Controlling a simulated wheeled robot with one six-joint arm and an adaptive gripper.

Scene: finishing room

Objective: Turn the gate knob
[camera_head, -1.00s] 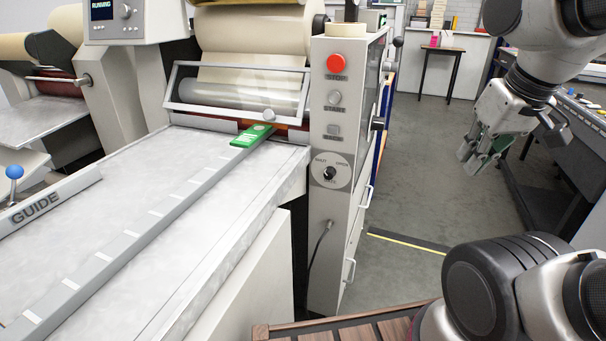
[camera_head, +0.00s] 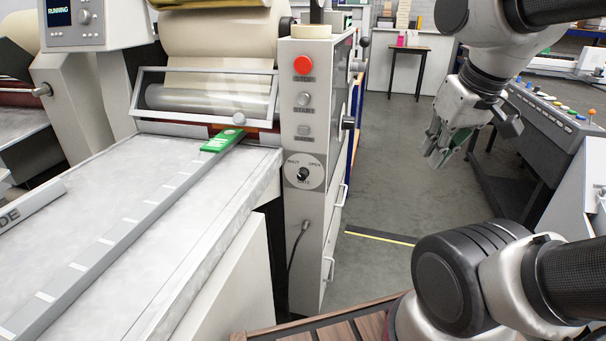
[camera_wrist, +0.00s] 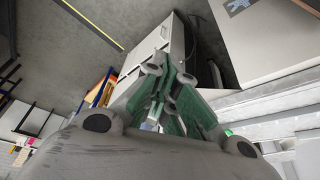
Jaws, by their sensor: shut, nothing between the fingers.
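The gate knob (camera_head: 303,174) is a small black knob on a round pale dial with lettering around it, such as "OPEN". It sits low on the front of the machine's narrow control panel (camera_head: 312,206) in the head view. My gripper (camera_head: 437,158) hangs to the right of the panel, over the aisle, well apart from the knob. It is empty, and its fingers are together. In the wrist view my gripper's green-padded fingers (camera_wrist: 168,100) fill the middle. I cannot make out the knob there.
A red stop button (camera_head: 303,65) and two grey buttons sit above the knob. The feed table (camera_head: 120,205) with a green block (camera_head: 222,141) lies left. A console with coloured buttons (camera_head: 545,110) stands right. The aisle floor (camera_head: 385,200) between is clear.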

